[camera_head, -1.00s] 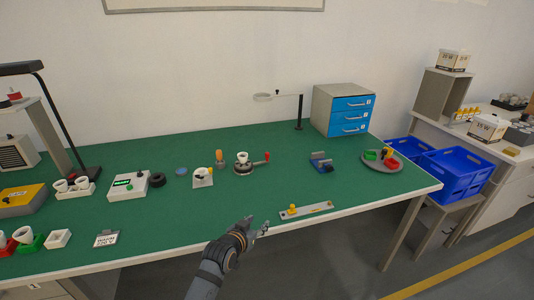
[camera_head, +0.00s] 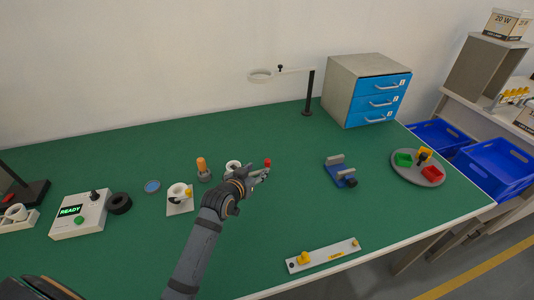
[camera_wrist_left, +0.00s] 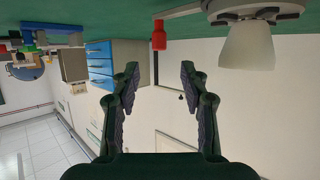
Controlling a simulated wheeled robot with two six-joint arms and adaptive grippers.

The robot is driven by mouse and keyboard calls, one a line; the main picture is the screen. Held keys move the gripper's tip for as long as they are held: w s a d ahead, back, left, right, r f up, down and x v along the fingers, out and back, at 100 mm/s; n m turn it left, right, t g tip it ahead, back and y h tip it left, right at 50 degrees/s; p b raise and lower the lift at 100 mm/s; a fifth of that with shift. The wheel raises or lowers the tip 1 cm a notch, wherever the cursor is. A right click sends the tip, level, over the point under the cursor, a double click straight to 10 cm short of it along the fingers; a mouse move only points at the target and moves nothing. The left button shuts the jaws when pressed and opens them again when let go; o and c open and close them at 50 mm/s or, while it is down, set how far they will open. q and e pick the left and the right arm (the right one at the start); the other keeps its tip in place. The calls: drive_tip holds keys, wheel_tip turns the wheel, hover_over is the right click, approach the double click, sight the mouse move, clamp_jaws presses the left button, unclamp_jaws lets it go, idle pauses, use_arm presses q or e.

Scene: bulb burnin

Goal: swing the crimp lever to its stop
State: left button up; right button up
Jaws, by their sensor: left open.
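The crimp lever ends in a red knob (camera_head: 267,162), just beyond my left gripper (camera_head: 262,175) in the head view. The gripper and wrist hide most of the lever and its round base; a white cup (camera_head: 232,166) on it shows in part. In the left wrist view, which is upside down, the red knob (camera_wrist_left: 158,35) is in line with the gap between the open fingers (camera_wrist_left: 160,75), past their tips. The lever's grey arm (camera_wrist_left: 183,11) runs to the base beside the white cup (camera_wrist_left: 247,46). The fingers do not appear to touch the knob.
An orange-topped piece (camera_head: 202,168) and a white holder with a cup (camera_head: 180,202) stand left of the lever. A blue clamp-like fixture (camera_head: 340,174) and a grey round tray (camera_head: 420,178) stand right. A lamp stand (camera_head: 310,95) is behind. A pale bar (camera_head: 324,254) lies in front.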

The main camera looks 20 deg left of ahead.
sight(266, 162)
use_arm(q)
drive_tip(key=shift+w+d+f, duration=0.15)
drive_tip(key=shift+w+d, duration=0.05)
drive_tip(key=shift+w, duration=0.4)
drive_tip(key=shift+x, duration=1.05)
drive_tip(key=x, duration=0.6)
drive_tip(key=shift+a+f, duration=0.1)
drive_tip(key=shift+w+f, duration=0.1)
drive_tip(key=shift+w, duration=0.15)
drive_tip(key=shift+w+f, duration=0.1)
drive_tip(key=shift+w, duration=0.05)
drive_tip(key=shift+c, duration=0.8)
drive_tip(key=c, duration=0.7)
clamp_jaws()
use_arm(e)
drive_tip(key=shift+s+d, duration=0.25)
drive_tip(key=shift+s, duration=0.5)
